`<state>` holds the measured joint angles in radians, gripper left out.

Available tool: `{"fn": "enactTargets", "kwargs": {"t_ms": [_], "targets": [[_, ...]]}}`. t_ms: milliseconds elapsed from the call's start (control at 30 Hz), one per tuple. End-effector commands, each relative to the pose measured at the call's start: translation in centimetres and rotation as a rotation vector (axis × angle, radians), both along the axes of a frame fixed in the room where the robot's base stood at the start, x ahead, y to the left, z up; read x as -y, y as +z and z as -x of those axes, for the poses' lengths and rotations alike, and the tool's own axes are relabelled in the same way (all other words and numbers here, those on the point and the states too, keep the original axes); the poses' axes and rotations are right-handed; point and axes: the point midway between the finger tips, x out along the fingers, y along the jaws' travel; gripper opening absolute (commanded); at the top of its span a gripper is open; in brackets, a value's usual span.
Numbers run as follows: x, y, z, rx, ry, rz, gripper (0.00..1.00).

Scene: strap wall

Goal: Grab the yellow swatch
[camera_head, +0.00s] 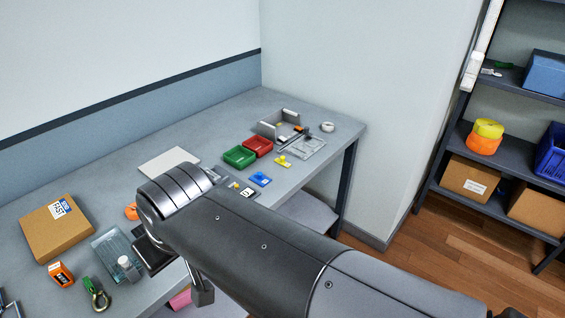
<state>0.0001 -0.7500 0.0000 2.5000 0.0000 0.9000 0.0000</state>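A small yellow piece (283,161), which looks like the yellow swatch, lies on the grey table near its front edge, right of the middle. It has a small raised knob and nothing covers it. A similar blue piece (260,179) lies just to its left and nearer. My arm crosses the front of the picture from the lower right, with its rounded joint over the table, left of both pieces. Nothing of mine touches the yellow piece.
Green (239,157) and red (258,146) trays stand behind the yellow piece. A grey holder (270,129) and a clear tray (306,147) are farther back. A cardboard box (57,228) stands at left. A shelf rack (510,88) stands at right.

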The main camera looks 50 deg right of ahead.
Motion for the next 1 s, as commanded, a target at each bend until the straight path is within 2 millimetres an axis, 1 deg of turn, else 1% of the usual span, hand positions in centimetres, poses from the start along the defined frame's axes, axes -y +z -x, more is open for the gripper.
{"fn": "enactTargets", "kwargs": {"t_ms": [133,167,667,900,1000], "targets": [[0.0,0.0,0.0,0.0,0.0,0.0,0.0],[0.0,0.0,0.0,0.0,0.0,0.0,0.02],[0.0,0.0,0.0,0.0,0.0,0.0,0.43],[0.02,0.03,-0.06,0.0,-0.001,0.0,0.43],[0.38,0.32,-0.78,-0.004,-0.012,-0.009,0.43]]}}
